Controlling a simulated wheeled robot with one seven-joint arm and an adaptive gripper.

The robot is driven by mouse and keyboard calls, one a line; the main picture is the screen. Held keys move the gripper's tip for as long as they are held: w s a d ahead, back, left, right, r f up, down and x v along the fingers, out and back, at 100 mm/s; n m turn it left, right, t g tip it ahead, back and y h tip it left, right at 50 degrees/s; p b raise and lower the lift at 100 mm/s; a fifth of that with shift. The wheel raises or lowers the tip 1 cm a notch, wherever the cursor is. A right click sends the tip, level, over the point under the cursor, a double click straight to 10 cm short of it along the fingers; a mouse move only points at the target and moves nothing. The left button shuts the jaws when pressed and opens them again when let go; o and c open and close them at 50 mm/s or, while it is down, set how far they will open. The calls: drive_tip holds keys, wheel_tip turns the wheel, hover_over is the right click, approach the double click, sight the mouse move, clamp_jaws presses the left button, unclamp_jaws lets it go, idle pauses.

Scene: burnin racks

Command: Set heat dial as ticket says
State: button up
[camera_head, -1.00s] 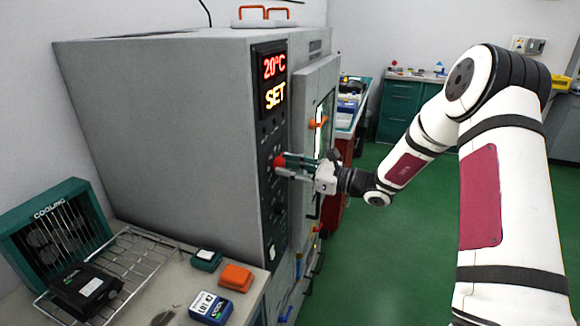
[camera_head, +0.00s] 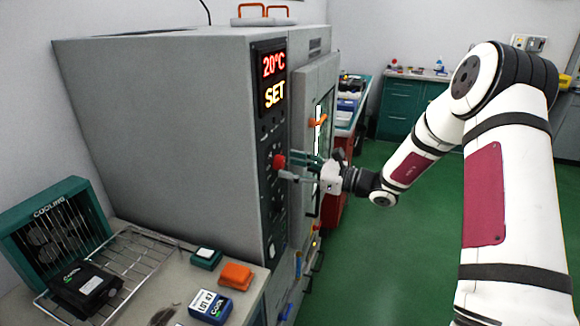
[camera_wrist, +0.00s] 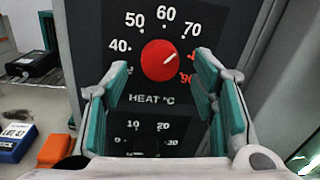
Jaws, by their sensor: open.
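The heat dial is a red round knob (camera_wrist: 158,62) on the oven's dark panel, in the middle of the wrist view. Its white mark points up and right, roughly between 70 and the red figures below it; the exact value is hard to tell. In the head view the knob (camera_head: 279,161) shows on the panel's edge. My gripper (camera_wrist: 161,70) is open, its teal fingers left and right of the knob in the picture with gaps on both sides. In the head view my gripper (camera_head: 293,168) is just right of the knob, apparently clear of it. No readable ticket shows.
The oven display (camera_head: 274,79) reads 20°C and SET. A second dial scale (camera_wrist: 150,140) lies below, partly hidden by my gripper. A blue box labelled LOT 47 (camera_head: 211,306), an orange block (camera_head: 236,275) and a wire rack (camera_head: 137,254) are on the bench. Green floor is free right of the oven.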

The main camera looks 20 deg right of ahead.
drive_tip(key=v, duration=1)
drive_tip(key=shift+s+d, duration=0.25)
drive_tip(key=shift+f, duration=0.1)
drive_tip(key=s+a+r+n+g+h, duration=0.25)
drive_tip(key=s+a+n+g, duration=0.25)
drive_tip(key=s+a+n, duration=0.25)
drive_tip(key=s+a+r+n+g+h, duration=0.25)
drive_tip(key=s+a+n+g, duration=0.3)
drive_tip(key=s+a, duration=0.3)
drive_tip(key=s+d+r+n+t+h, duration=0.1)
drive_tip(key=s+d+r+n+h, duration=0.1)
drive_tip(key=s, duration=0.6)
drive_tip(key=s+d+r+n+t+h, duration=0.2)
drive_tip(key=s+d+r+n+h, duration=0.1)
drive_tip(key=s+n+h, duration=0.4)
drive_tip(key=shift+s+d+n, duration=0.9)
drive_tip(key=shift+s+n, duration=0.2)
